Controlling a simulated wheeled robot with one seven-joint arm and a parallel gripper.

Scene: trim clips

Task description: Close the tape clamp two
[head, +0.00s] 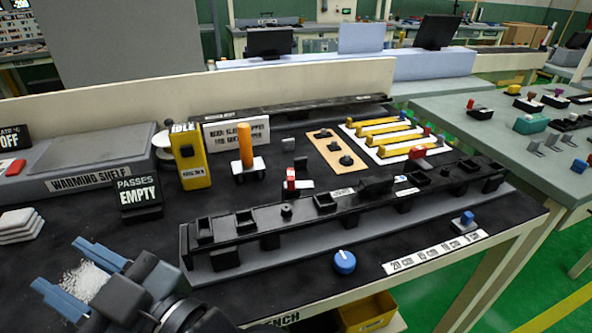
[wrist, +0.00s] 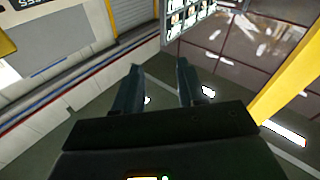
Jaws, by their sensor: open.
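No label reading tape clamp two is legible, so I cannot tell which part it is. A long black fixture rail (head: 345,205) crosses the bench, with several square sockets. A small red-topped clamp-like part (head: 291,180) stands behind its middle, and another red-topped part (head: 417,153) is near its right half. Whether either is open or shut is too small to tell. My gripper (head: 60,264) is at the lower left of the head view, left of the rail and apart from it. Its blue-grey fingers are spread. In the wrist view my gripper (wrist: 158,65) is open and empty, facing the room.
A blue knob (head: 344,262) and a number strip (head: 435,253) lie before the rail. Behind it stand a yellow box marked IDLE (head: 190,157), an orange-handled tool (head: 245,147) and yellow bars (head: 390,135). A PASSES EMPTY sign (head: 138,193) and warming shelf (head: 95,160) are left.

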